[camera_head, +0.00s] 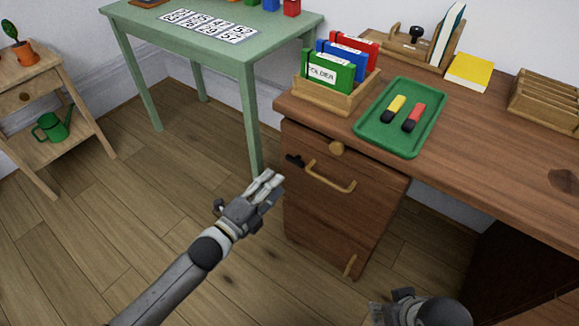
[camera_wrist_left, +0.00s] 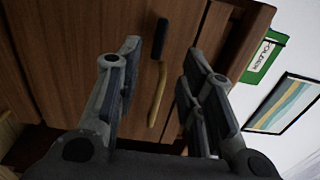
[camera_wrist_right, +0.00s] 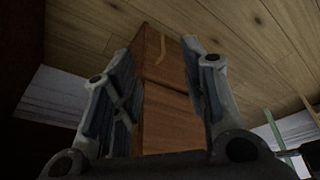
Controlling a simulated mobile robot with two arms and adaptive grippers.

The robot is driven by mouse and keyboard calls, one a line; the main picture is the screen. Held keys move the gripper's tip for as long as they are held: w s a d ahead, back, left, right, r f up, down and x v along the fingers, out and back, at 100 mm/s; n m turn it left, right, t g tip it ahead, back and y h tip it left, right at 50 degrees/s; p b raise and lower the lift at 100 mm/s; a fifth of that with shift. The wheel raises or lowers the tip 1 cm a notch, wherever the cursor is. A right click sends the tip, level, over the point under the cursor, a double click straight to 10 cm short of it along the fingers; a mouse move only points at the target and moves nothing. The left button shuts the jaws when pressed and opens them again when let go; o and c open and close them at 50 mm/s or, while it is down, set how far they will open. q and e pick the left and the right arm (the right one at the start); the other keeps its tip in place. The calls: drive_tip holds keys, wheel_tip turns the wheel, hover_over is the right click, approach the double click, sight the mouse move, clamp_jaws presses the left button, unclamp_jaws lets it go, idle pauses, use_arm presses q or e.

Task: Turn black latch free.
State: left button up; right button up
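The black latch (camera_head: 295,160) sits at the upper left of the wooden cabinet front (camera_head: 335,215) under the desk, left of a brass pull handle (camera_head: 331,180). In the left wrist view the latch (camera_wrist_left: 161,38) shows beyond and between my fingers, with the brass handle (camera_wrist_left: 156,97) beside it. My left gripper (camera_head: 269,182) is open and empty, a little left of and below the latch, apart from it. My right gripper (camera_head: 383,313) is low at the bottom edge of the head view. The right wrist view shows its fingers (camera_wrist_right: 163,85) apart, with the cabinet beyond.
On the desk (camera_head: 465,130) are a green tray (camera_head: 401,119) with two markers and a folder box (camera_head: 335,95). A green table (camera_head: 225,45) stands behind left. The floor left of the cabinet is clear.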

sight(293, 163)
use_arm(q)
drive_tip(key=b+x, duration=0.1)
drive_tip(key=x, duration=0.6)
drive_tip(key=shift+w+f, duration=0.1)
drive_tip(key=shift+w, duration=0.05)
drive_tip(key=shift+w+d+b, duration=0.3)
drive_tip(key=shift+w+d, duration=0.05)
use_arm(e)
drive_tip(key=w+a+r+t+y, duration=0.1)
drive_tip(key=w+a+t, duration=0.1)
drive_tip(key=w, duration=0.5)
drive_tip(key=shift+r+t, duration=0.25)
drive_tip(key=shift+t, duration=0.65)
use_arm(q)
drive_tip(key=shift+c, duration=0.2)
use_arm(e)
drive_tip(key=shift+a, duration=0.1)
use_arm(q)
clamp_jaws()
